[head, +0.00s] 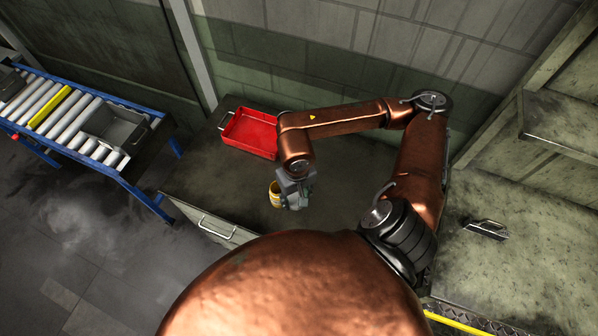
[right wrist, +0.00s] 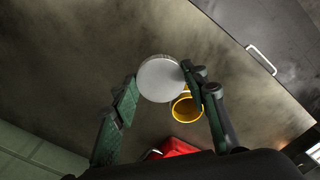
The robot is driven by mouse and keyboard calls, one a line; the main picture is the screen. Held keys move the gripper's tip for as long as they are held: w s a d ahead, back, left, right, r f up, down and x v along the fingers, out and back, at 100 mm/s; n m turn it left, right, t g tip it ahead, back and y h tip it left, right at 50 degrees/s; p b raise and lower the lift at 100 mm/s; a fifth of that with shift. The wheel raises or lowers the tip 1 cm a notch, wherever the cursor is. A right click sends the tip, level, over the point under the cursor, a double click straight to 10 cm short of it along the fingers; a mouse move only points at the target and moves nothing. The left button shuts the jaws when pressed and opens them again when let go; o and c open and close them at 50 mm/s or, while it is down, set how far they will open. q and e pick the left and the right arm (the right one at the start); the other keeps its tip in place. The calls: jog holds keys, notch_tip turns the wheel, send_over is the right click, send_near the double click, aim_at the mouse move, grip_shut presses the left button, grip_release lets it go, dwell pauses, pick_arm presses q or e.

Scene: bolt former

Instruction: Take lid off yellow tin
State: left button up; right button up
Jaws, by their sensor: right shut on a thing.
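The yellow tin (head: 274,195) stands on the dark worktop (head: 335,165), just left of my right gripper (head: 300,203) in the head view. In the right wrist view the tin (right wrist: 181,117) shows its open top and yellow inside. The round grey lid (right wrist: 160,79) is between the two green fingers of my right gripper (right wrist: 160,76), which is shut on its rim. The lid is off the tin and partly overlaps it in that view. In the head view I cannot make out the lid. My left gripper is not in view.
A red tray (head: 250,134) lies on the worktop behind the tin. A roller conveyor (head: 62,113) with a grey bin (head: 113,131) stands at left. A drawer handle (head: 216,229) sits at the worktop's front. The worktop right of my gripper looks clear.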

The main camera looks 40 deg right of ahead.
jog(key=s+d+m, duration=0.1)
jog(key=s+d, duration=0.2)
jog(key=s, duration=0.2)
jog(key=w+d+f+p, duration=0.1)
jog(key=w+d+f, duration=0.1)
jog(key=w+f, duration=0.1)
jog(key=w+d+f+p, duration=0.1)
jog(key=w+d+f, duration=0.2)
jog(key=w, duration=0.1)
jog(key=w+d+f+p, duration=0.1)
jog(key=w+d+f, duration=0.2)
jog(key=shift+w+d, duration=0.15)
jog(key=shift+d, duration=0.1)
jog(key=shift+w+d+f+p, duration=0.1)
jog(key=shift+f+p, duration=0.1)
jog(key=shift+p, duration=0.1)
notch_tip(320, 180, down, 3)
jog(key=shift+w+d+r+p, duration=0.1)
jog(key=shift+w+p, duration=0.05)
jog(key=shift+p, duration=0.4)
jog(key=shift+f, duration=0.3)
jog(key=shift+f, duration=0.1)
